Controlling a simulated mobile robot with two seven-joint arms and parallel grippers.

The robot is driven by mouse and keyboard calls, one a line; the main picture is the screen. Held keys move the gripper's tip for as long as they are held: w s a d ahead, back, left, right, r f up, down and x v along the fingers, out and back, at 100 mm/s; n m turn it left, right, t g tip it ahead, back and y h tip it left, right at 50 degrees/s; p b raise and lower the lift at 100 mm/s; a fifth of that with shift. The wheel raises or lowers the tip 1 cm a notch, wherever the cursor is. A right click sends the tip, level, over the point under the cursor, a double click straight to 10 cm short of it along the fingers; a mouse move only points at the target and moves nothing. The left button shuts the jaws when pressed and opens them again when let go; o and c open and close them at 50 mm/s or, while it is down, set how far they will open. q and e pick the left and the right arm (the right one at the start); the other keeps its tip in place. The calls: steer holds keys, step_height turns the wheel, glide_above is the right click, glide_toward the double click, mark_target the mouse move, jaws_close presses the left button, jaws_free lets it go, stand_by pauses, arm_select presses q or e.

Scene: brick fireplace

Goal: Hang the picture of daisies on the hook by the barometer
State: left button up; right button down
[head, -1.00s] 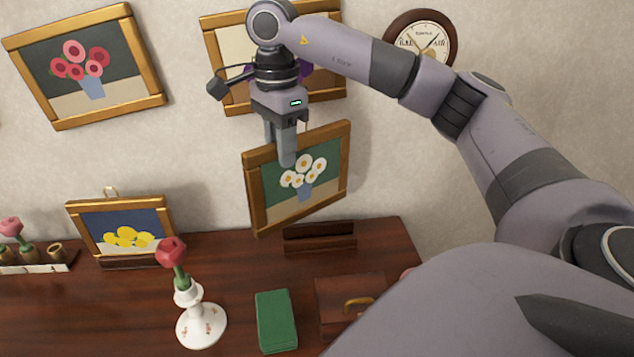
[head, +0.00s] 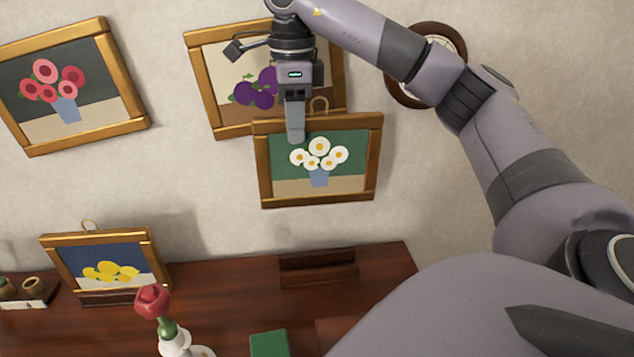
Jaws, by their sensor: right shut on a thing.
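The picture of daisies (head: 346,182), white flowers in a blue vase on green in a gold frame, is held up in front of the wall, nearly level. My right gripper (head: 296,138) is shut on its top rail, left of the brass hanging loop (head: 318,104). The barometer (head: 445,36), round with a brown rim, is on the wall to the upper right, partly hidden by my right arm. No free hook shows beside it. My left gripper is not in view.
A red-flower picture (head: 62,135) hangs at left. Bare wall lies below the daisies.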

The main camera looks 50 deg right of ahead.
steer(key=shift+f, duration=0.5)
steer(key=b, duration=0.2)
glide_above(298, 194)
steer(key=f, duration=0.8)
steer(key=shift+w+d, duration=0.2)
steer(key=shift+w, duration=0.1)
step_height(298, 194, down, 6)
steer(key=shift+f, duration=0.1)
step_height(298, 194, down, 4)
steer(key=shift+f+p, duration=0.1)
steer(key=shift+p, duration=0.35)
steer(key=shift+f, duration=0.1)
steer(key=shift+f, duration=0.25)
steer(key=c, duration=0.9)
jaws_free()
steer(key=shift+r, duration=0.1)
steer(key=shift+b, duration=0.3)
